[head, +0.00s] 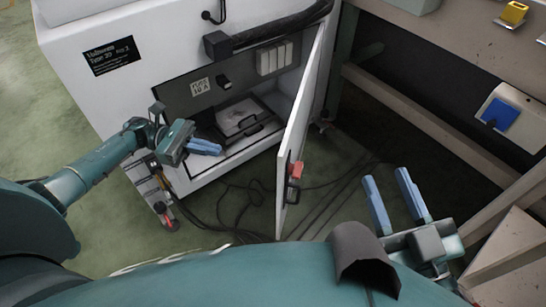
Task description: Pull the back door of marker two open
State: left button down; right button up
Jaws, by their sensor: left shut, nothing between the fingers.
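The marker (130,100) is a white cabinet with a black label plate at the upper left. Its back door (303,120) is swung out from the cabinet, seen nearly edge-on, hinged on the right. A red and black latch (294,172) sits near its free edge. The opening shows a grey panel and a black drawer-like tray (245,124). My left gripper (219,149) is shut and empty, in front of the lower left of the opening, apart from the door. My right gripper (386,180) is open and empty, right of the door.
A beige bench frame (425,115) stands on the right, with a blue-marked plate (502,115) and a yellow item (513,13) on it. Black cables lie on the green floor below the cabinet. Floor between door and bench is mostly clear.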

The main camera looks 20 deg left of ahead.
pick_arm(q)
jog(key=d, duration=1.3)
jog(key=shift+d, duration=0.2)
jog(key=shift+s, duration=0.1)
